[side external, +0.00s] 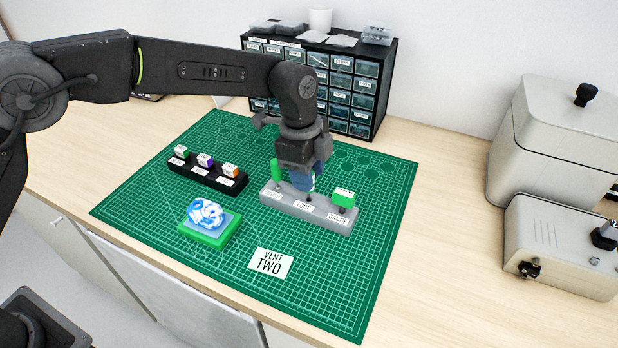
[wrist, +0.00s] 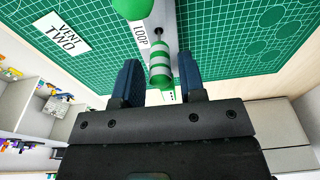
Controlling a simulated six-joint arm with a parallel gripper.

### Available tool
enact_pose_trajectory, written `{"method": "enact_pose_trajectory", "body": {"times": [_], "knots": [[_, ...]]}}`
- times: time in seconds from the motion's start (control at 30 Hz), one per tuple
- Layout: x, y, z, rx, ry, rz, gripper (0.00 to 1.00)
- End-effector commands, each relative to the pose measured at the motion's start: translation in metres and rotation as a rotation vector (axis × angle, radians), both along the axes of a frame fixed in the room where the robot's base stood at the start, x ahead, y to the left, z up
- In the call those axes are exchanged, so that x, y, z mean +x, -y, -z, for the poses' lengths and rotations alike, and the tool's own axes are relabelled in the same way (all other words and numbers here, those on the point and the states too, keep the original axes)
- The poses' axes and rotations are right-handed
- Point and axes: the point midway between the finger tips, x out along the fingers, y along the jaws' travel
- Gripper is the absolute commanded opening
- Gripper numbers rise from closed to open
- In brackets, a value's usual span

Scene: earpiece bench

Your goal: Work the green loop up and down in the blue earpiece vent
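The loop tool, with a green and white striped handle (wrist: 160,70), stands in the grey rack (side external: 293,205) at the slot labelled LOOP. My gripper (side external: 304,182) is lowered over that slot, and its blue fingers mostly hide the handle in the side view. In the wrist view my gripper (wrist: 160,80) has its fingers on both sides of the handle, with a small gap visible at each side. The blue and white swirled earpiece (side external: 205,213) sits on a green block (side external: 207,238) at the front left of the mat. Its vent is too small to make out.
The grey rack also holds a green cylinder-handled tool (side external: 277,170) and a green block-handled tool (side external: 344,196) close beside my gripper. A black rack (side external: 207,178) with three small blocks stands left. A VENT TWO card (side external: 270,263) lies in front. Drawers (side external: 350,90) stand behind.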

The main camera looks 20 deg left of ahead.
Motion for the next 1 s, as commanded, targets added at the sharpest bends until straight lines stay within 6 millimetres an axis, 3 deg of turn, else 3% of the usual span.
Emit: {"method": "enact_pose_trajectory", "body": {"times": [0.83,1.0], "knots": [[0.0000,-0.0002,-0.0005,0.000,0.000,0.000,0.00],[0.0000,-0.0001,-0.0006,0.000,0.000,0.000,0.00]]}}
